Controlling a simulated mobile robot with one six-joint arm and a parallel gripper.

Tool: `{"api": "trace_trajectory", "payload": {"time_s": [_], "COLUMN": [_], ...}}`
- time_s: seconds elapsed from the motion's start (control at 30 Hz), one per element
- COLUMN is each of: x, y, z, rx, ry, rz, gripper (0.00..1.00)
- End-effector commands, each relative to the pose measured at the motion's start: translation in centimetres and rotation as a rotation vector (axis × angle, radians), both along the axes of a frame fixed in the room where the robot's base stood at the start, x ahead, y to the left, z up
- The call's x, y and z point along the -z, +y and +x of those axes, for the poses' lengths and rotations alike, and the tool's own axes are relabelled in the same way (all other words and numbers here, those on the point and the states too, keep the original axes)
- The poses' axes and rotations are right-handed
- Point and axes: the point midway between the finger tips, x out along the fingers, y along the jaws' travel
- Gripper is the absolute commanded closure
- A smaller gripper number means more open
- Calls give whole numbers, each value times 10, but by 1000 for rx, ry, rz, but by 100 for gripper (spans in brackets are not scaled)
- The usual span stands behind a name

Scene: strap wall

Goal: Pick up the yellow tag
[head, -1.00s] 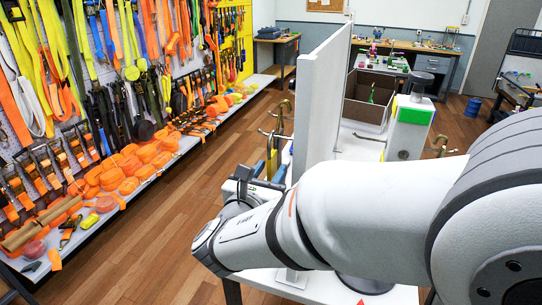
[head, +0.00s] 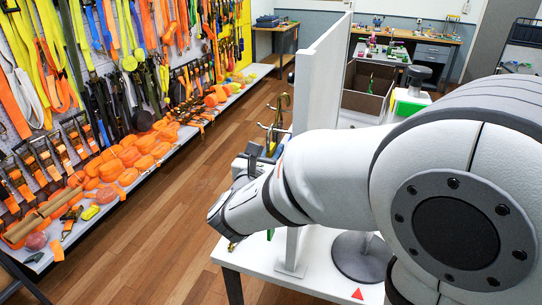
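My arm reaches in from the right, in front of the white upright panel (head: 318,95). My gripper (head: 252,166) is at its far end, on the left side of the panel's near edge. Its fingers are small and partly hidden by my wrist, so I cannot tell whether they are open or hold anything. A small yellow strip (head: 272,149) shows beside a blue one just beyond the gripper. I cannot tell whether it is the yellow tag. No other tag is clear to me.
Brass hooks (head: 280,104) stick out left of the panel. The white table (head: 250,256) stands under my arm, with a brown open box (head: 366,91) behind. A strap wall with a shelf of orange rolls (head: 128,157) runs along the left. Wooden floor (head: 180,225) lies free between.

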Motion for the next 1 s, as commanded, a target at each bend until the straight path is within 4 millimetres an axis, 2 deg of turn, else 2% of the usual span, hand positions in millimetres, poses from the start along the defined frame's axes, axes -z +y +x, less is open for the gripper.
{"api": "trace_trajectory", "payload": {"time_s": [0.57, 0.67, 0.87, 1.0], "x": [-4, -11, -39, -33], "y": [1, 1, 2, 33], "z": [0, 0, 0, 11], "rx": [-1, -1, -2, -6], "ry": [-2, -4, -6, 0], "rz": [2, 2, 4, 0], "gripper": [100, 100, 100, 100]}}
